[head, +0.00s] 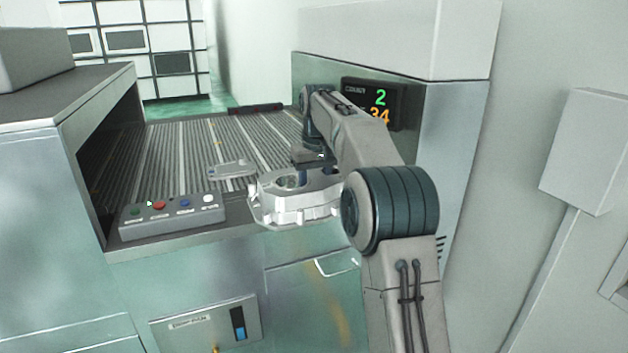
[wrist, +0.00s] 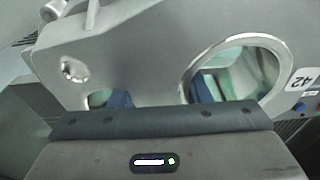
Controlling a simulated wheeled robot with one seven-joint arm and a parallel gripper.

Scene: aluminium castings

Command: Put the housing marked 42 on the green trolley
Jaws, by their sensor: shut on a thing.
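The housing marked 42 (head: 292,208) is a silvery casting with large openings, at the front edge of the conveyor in the head view. In the wrist view the housing (wrist: 150,50) fills the upper part, with its white 42 label (wrist: 301,80) at the right edge. My gripper (head: 315,172) is over the housing and shut on it. The blue fingers show through the openings in the wrist view. My arm hides part of the housing's right side. I cannot tell how far it is above the surface. No green trolley is identifiable in view.
Another flat grey casting (head: 232,169) lies on the ribbed conveyor (head: 185,150), left of the held housing. A button box (head: 172,216) stands at the conveyor's front left. A counter display (head: 374,103) is on the right-hand wall. The conveyor's back part looks clear.

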